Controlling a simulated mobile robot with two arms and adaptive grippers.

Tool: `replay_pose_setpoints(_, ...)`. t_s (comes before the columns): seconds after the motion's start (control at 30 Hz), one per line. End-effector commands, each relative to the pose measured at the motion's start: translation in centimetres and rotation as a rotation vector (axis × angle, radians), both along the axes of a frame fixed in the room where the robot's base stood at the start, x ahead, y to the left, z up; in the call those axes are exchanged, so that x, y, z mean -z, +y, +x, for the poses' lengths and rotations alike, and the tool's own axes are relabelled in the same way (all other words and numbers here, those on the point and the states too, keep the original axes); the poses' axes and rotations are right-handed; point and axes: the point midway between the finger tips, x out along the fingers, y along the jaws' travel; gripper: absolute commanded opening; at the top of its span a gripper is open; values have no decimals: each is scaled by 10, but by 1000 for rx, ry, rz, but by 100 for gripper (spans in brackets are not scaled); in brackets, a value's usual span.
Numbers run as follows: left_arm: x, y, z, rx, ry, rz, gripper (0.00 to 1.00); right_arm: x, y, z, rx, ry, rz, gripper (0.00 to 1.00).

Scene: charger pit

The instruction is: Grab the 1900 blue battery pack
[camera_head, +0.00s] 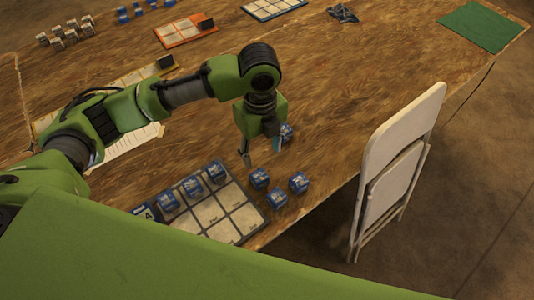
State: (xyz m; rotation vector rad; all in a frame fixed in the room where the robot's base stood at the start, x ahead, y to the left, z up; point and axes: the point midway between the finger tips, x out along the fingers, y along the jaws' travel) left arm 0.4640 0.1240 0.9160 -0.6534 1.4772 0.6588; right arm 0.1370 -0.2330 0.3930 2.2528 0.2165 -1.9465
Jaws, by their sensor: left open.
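Several small blue battery packs sit on the wooden table. Three stand in a row in the black-edged tray (239,241): a left pack (168,201), a middle pack (193,186) and a right pack (216,172). Three loose ones lie right of the tray: one pack (260,178), another (277,198) and a third (299,182). A further pack (287,132) is partly hidden behind my left gripper (262,156). That gripper is open, pointing down, with nothing seen between its fingers. The printing is too small to tell which pack is the 1900. My right gripper is out of view.
A white folding chair (402,130) stands against the table's right edge. An orange-edged tray (186,31), a blue-edged tray (273,8) and a green mat (482,27) lie farther back. Small white items (66,33) stand at back left. The table's middle right is clear.

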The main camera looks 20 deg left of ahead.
Motion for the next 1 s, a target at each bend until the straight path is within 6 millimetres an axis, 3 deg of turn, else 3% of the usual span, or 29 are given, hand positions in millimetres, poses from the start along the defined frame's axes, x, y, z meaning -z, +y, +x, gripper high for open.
replay_pose_setpoints(0.2, 30, 1, -2, -2, 6, 3, 51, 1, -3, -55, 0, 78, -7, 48)
replay_pose_setpoints(0.33, 56, 1, -2, -1, 5, 2, 51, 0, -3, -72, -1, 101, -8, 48)
replay_pose_setpoints(0.47, 76, 1, -1, -3, 3, 0, 51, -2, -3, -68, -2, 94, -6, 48)
replay_pose_setpoints(0.73, 96, 4, 0, -3, 4, 2, 51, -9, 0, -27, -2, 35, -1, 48)
replay_pose_setpoints(1.0, 133, 9, 2, -1, 1, 1, 51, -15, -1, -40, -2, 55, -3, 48)
